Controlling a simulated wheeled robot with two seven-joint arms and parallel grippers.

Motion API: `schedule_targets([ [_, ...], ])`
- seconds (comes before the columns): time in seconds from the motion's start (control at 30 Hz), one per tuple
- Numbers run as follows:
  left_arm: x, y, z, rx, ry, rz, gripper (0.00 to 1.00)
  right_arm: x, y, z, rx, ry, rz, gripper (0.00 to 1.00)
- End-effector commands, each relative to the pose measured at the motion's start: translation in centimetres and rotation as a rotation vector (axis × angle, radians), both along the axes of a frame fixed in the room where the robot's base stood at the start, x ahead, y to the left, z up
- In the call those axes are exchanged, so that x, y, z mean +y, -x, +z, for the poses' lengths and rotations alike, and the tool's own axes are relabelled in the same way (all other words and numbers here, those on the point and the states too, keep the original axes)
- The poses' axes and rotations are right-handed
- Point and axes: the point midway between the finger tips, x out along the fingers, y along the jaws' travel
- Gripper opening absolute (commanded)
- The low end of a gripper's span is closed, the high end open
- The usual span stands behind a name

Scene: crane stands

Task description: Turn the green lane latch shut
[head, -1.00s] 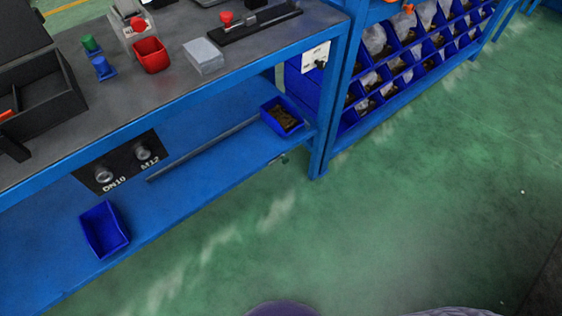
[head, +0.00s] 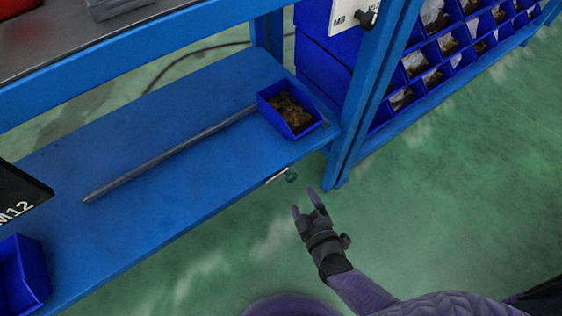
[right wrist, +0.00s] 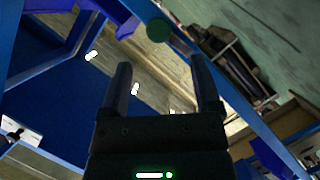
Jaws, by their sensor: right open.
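The green latch (head: 291,177) is a small dark green knob at the front edge of the blue lower shelf, beside a short pale metal piece (head: 277,175). In the right wrist view a round green knob (right wrist: 158,30) shows beyond my fingertips, against a blue beam. My right gripper (head: 304,201) is open and empty, just below and right of the latch in the head view, apart from it. In the right wrist view, the gripper (right wrist: 160,62) has its two fingers wide apart with nothing between them. My left gripper is not in view.
The blue shelf (head: 150,215) holds a grey rod (head: 165,160) and a blue bin of brown parts (head: 290,110). A blue bench leg (head: 345,165) stands close right of the latch. Bin racks stand behind. The green floor (head: 450,180) is clear on the right.

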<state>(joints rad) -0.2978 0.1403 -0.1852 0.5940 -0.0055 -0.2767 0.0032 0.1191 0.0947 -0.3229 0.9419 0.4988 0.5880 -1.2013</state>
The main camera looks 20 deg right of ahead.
Motion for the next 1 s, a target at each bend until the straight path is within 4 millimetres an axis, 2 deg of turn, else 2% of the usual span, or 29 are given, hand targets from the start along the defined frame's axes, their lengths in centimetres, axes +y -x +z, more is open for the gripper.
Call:
schedule_targets([
  [0.2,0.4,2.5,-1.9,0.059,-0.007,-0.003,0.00,0.2,-4.7,-1.6,-0.001,0.000,0.002,0.81],
  [0.33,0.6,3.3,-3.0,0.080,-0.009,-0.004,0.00,0.4,-7.4,-2.3,0.000,0.000,0.001,0.81],
  [0.4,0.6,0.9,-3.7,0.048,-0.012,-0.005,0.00,0.4,-8.2,-2.3,0.002,0.000,0.001,0.81],
  [0.47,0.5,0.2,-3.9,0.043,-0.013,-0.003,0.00,0.4,-8.7,-2.3,0.000,0.000,0.001,0.81],
  [0.77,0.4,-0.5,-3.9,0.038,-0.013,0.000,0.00,0.5,-9.2,-2.0,0.000,-0.001,0.002,0.81],
  [1.0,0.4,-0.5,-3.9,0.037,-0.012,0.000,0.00,0.4,-9.2,-2.1,0.000,0.001,0.002,0.32],
])
